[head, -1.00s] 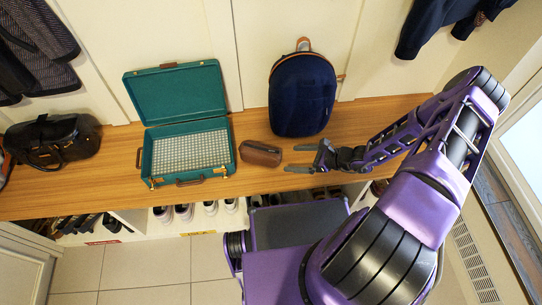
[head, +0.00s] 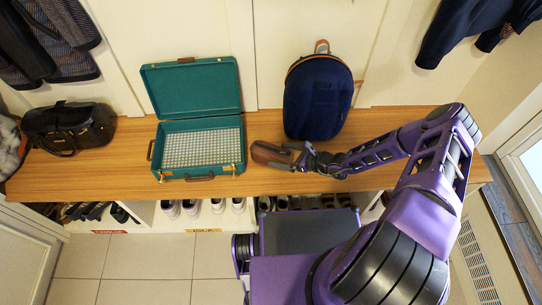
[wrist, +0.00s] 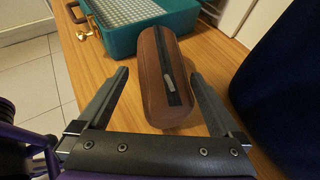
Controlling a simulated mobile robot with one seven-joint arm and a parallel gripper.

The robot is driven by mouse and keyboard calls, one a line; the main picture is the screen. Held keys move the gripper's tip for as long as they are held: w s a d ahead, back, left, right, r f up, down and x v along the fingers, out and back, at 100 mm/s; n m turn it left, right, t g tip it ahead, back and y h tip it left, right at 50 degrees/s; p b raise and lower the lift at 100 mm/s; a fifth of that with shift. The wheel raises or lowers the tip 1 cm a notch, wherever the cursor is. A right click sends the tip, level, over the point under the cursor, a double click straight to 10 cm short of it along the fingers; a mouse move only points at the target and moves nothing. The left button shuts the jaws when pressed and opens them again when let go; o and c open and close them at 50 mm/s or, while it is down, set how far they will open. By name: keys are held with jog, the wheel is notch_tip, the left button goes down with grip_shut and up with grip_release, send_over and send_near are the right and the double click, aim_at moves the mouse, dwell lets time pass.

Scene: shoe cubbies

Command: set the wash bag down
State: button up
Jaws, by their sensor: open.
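The wash bag (head: 272,154) is a small brown rounded pouch with a dark zip strip. It lies on the wooden bench top, just right of the open teal suitcase. In the wrist view the wash bag (wrist: 156,75) has its near end between the two fingers. My gripper (head: 300,158) is open around that end, and a gap shows on the left side. In the wrist view my gripper (wrist: 160,95) has its fingers spread, with the right finger closer to the bag.
The open teal suitcase (head: 203,180) with a checked lining stands left of the bag. A navy backpack (head: 317,98) stands behind my gripper. A black bag (head: 68,128) is at the far left. Shoes (head: 218,205) sit in cubbies below. Bare bench (head: 115,170) shows left of the suitcase.

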aim_at(270, 152)
jog(key=b+x, duration=0.1)
jog(key=x, duration=0.4)
jog(key=shift+w+a+r, duration=0.15)
jog(key=shift+a, duration=0.1)
jog(key=c, duration=1.4)
jog(key=shift+o, duration=0.2)
notch_tip(270, 152, up, 10)
jog(key=p, duration=0.3)
jog(key=s+d+r+p, duration=0.1)
jog(key=d+r, duration=0.3)
jog(key=r, duration=0.5)
jog(key=s+d+r+p, duration=0.1)
jog(key=s+d+r, duration=0.1)
jog(key=r, duration=0.8)
jog(key=s+d+r+p, duration=0.1)
jog(key=d+r, duration=0.4)
jog(key=r, duration=0.4)
jog(key=shift+s+d+r, duration=0.3)
